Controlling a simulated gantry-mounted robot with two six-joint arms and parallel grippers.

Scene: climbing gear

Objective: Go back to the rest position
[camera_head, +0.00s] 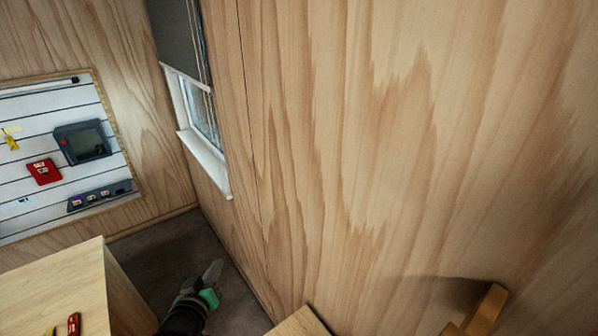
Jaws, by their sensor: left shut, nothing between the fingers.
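My left gripper (210,276) shows at the bottom of the head view, left of centre. Its grey fingers are shut with nothing between them, and a green part shows near their base. It is in the air over the dark floor, to the right of the wooden table and apart from it. My right gripper is not in view.
A pale wooden table (60,277) at lower left carries a red item (74,324). A white slatted board (60,130) with gear hangs on the far wall. A wood wall (380,150) with a window (200,115) fills the right. Wooden pieces (488,308) show at lower right.

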